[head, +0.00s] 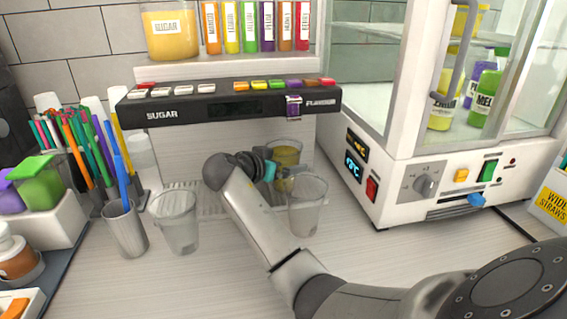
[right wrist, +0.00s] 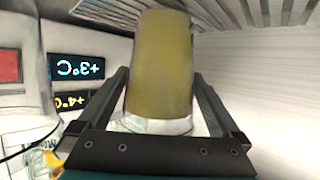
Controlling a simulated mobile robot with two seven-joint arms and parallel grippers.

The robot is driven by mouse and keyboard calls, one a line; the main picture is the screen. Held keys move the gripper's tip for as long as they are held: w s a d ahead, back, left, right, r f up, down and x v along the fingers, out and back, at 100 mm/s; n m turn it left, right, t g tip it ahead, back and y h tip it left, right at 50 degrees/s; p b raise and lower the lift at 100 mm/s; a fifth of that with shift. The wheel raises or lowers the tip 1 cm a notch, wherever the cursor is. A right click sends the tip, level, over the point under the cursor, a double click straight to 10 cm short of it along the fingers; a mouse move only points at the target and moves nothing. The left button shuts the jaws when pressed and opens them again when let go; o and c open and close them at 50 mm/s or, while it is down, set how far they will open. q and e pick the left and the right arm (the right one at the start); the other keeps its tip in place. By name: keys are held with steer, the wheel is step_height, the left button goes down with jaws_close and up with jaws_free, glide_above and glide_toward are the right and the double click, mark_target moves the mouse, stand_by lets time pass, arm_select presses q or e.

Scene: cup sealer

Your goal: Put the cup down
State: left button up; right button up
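A clear cup with yellow liquid (head: 287,153) is upright below the flavour end of the dispenser, partly hidden by my right gripper (head: 271,170). In the right wrist view the yellow cup (right wrist: 160,65) fills the space between the two fingers of my right gripper (right wrist: 161,88). The fingers lie close along both its sides and appear shut on it. Whether its base touches the surface below is hard to tell. My left gripper is not in view.
An empty clear cup (head: 308,205) stands just in front right of the held cup. Another empty cup (head: 177,222) and a metal straw cup (head: 125,230) stand left. The dispenser (head: 230,103) overhangs; a white display cabinet (head: 400,165) stands right. The front counter (head: 190,285) is clear.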

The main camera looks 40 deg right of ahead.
steer(key=p+v, duration=0.1)
steer(key=v, duration=1.1)
steer(key=shift+r, duration=0.1)
stand_by(1.9)
